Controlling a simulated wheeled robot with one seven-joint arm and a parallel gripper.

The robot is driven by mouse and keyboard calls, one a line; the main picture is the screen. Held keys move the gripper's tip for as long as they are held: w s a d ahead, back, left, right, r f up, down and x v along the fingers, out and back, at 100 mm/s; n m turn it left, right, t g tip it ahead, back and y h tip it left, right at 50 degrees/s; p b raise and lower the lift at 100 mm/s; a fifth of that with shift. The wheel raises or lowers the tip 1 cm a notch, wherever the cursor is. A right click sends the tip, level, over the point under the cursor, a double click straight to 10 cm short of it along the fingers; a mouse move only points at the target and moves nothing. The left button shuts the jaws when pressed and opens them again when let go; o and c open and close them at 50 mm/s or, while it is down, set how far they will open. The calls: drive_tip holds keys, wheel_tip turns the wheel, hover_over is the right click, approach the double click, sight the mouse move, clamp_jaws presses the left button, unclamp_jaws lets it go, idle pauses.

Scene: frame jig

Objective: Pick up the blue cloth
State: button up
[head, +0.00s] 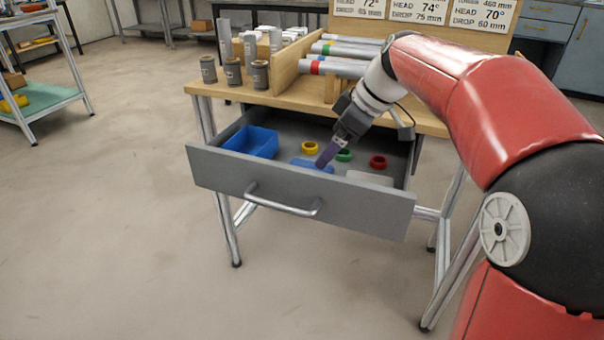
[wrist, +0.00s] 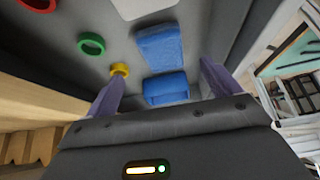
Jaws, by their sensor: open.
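The blue cloth (head: 311,165) lies flat on the floor of an open grey drawer (head: 290,195). In the wrist view the blue cloth (wrist: 160,47) is a flat rectangle beyond the fingertips, with nothing between the fingers. My gripper (head: 325,161) points down into the drawer, its purple fingers in front of the cloth's right part in the head view. In the wrist view my gripper (wrist: 161,73) is open, its fingers wide apart and empty. I cannot tell how far the fingertips are above the drawer floor.
A blue bin (head: 252,142) stands at the drawer's left. Yellow (head: 310,148), green (head: 344,155) and red (head: 378,162) rings lie along the drawer's back. A pale flat piece (head: 370,178) lies at right. The drawer walls and the wooden bench top (head: 285,98) bound the space.

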sight(312, 165)
drive_tip(key=shift+w+a+f, duration=0.15)
drive_tip(key=shift+a+f, duration=0.05)
drive_tip(key=shift+f, duration=0.15)
drive_tip(key=x, duration=0.7)
drive_tip(key=shift+a, duration=0.4)
drive_tip(key=shift+r, duration=0.1)
drive_tip(key=c, duration=1.1)
drive_tip(key=shift+c, duration=0.2)
